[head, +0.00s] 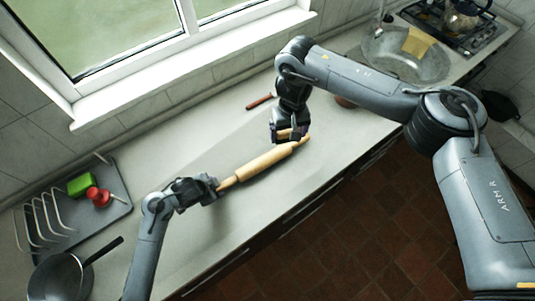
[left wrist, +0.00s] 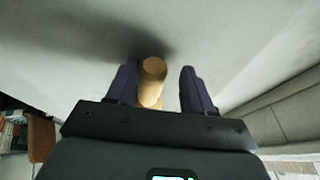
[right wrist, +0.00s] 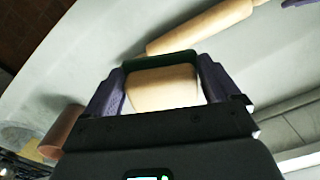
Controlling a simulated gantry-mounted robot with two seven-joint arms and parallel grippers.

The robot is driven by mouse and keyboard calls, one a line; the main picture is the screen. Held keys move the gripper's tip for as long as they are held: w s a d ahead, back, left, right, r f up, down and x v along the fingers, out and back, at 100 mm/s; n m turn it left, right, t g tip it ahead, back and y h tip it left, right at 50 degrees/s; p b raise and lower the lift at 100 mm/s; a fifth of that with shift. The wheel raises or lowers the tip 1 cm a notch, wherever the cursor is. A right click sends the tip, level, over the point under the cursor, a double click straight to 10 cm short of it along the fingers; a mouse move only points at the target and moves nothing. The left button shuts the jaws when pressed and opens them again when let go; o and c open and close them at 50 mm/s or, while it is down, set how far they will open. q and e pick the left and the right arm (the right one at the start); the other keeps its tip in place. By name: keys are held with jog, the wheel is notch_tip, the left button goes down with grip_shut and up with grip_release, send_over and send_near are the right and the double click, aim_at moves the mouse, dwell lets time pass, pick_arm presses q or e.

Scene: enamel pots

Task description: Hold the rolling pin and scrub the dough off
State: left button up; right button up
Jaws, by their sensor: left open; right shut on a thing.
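The wooden rolling pin (head: 263,163) lies slantwise over the counter, its near-left handle at my left gripper (head: 215,187). In the left wrist view the pin's handle end (left wrist: 152,72) sits between the open fingers, closer to the left finger. My right gripper (head: 289,137) is by the pin's far end, shut on a tan block with a dark green edge (right wrist: 163,90). In the right wrist view the pin (right wrist: 205,25) lies just beyond this block; whether they touch is unclear. I cannot make out dough on the pin.
A pan (head: 58,280) stands nearby. A reddish stick (head: 260,102) lies behind. A brown pot (right wrist: 62,132) is partly hidden in the head view. The counter's front is clear.

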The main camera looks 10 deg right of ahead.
pick_arm(q)
jog(key=shift+r, duration=0.1)
pick_arm(e)
jog(key=shift+r, duration=0.1)
pick_arm(q)
notch_tip(320, 180, up, 7)
jog(key=p, duration=0.8)
pick_arm(e)
notch_tip(320, 180, up, 8)
jog(key=shift+f, duration=0.1)
pick_arm(q)
jog(key=o, duration=0.6)
jog(key=shift+c, duration=0.2)
